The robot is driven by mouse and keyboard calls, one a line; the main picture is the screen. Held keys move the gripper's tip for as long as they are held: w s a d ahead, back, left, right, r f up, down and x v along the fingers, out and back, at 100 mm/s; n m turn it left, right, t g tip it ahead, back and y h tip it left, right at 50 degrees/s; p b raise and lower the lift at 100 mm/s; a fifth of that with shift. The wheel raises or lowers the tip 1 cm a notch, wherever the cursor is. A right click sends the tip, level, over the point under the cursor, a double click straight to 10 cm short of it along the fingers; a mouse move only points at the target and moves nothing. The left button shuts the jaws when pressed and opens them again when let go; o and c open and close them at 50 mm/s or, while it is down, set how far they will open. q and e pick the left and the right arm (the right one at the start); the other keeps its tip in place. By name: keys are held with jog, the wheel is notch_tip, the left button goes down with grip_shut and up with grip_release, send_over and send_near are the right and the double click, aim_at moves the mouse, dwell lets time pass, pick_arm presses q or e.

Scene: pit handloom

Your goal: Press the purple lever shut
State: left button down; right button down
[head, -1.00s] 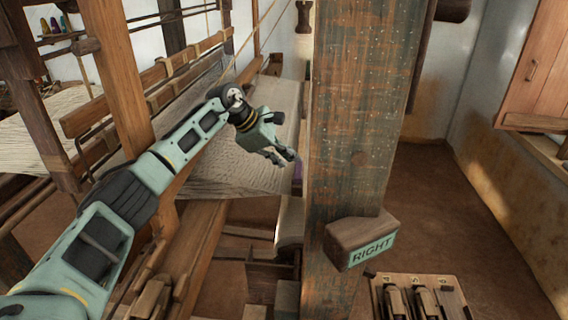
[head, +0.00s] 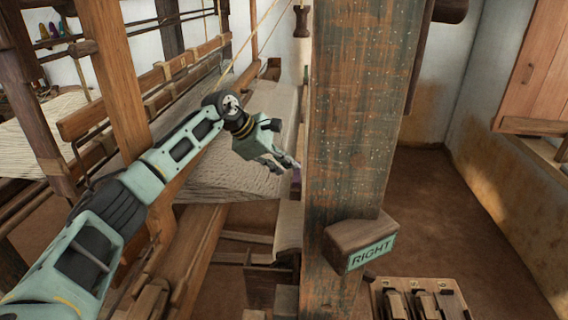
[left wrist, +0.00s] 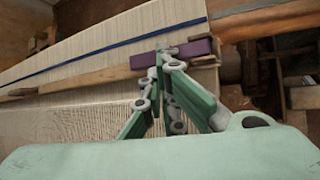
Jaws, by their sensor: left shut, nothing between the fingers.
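The purple lever (left wrist: 196,48) lies at the top middle of the left wrist view, across the end of a wooden bar beside the woven cloth. In the head view only a small purple bit of it (head: 297,175) shows beside the post. My left gripper (left wrist: 166,56) is shut and empty. Its fingertips are at the lever's near side and overlap it in the picture; I cannot tell whether they touch. In the head view the left gripper (head: 287,163) is left of the post, above the cloth's edge. My right gripper is not in view.
A thick wooden post (head: 360,120) stands right of the gripper and hides part of the loom. A block marked RIGHT (head: 362,243) sticks out from it. Woven cloth (head: 235,160) and loom beams lie to the left. Open floor (head: 470,210) is to the right.

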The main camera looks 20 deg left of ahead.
pick_arm(q)
notch_tip(320, 180, up, 10)
dwell(0.6)
jog(key=shift+s+f, duration=0.1)
